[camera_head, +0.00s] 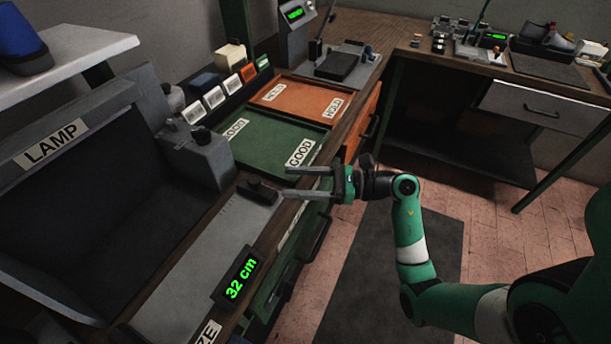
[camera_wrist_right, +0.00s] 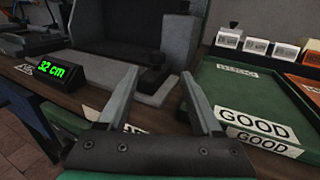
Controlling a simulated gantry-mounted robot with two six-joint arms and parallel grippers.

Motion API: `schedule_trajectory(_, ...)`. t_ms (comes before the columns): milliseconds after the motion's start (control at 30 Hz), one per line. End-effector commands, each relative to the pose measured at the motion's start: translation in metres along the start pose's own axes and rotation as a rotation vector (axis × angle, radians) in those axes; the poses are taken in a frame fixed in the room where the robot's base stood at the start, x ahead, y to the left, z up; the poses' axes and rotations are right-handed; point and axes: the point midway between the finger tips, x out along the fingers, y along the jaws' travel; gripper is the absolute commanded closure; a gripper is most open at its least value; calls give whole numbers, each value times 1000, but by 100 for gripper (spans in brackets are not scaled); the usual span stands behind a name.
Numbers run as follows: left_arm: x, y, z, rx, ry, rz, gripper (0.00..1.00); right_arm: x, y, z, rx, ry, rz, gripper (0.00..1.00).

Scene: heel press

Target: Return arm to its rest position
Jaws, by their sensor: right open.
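My right gripper (camera_head: 288,184) is open and empty, its two fingers pointing left over the front edge of the bench. It hangs between the grey measuring plate and the green GOOD tray (camera_head: 245,155). In the right wrist view the two fingers (camera_wrist_right: 158,92) are spread apart with nothing between them. My right arm (camera_head: 410,225) is green and white and comes in from the lower right. My left gripper is not in view.
A dark LAMP booth (camera_head: 60,190) stands at left. A display reading 32 cm (camera_head: 238,277) sits on the bench. An orange HOLD tray (camera_head: 298,100) lies beyond the green one. Another bench with a grey drawer (camera_head: 545,107) is at back right. Floor (camera_head: 480,190) between is open.

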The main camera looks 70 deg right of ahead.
Motion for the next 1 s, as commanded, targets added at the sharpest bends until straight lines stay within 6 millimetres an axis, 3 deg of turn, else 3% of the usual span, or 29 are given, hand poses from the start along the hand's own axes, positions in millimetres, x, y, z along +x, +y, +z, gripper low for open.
schedule_trajectory(200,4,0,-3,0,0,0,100,-24,0,0,0,0,-1,34)
schedule_trajectory(767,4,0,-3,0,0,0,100,-24,0,0,-1,0,2,34)
schedule_trajectory(867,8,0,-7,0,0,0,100,-14,9,6,-4,-1,36,34)
schedule_trajectory(967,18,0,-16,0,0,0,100,16,35,34,-44,-11,143,34)
schedule_trajectory(1000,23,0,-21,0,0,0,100,32,50,52,-77,-21,203,34)
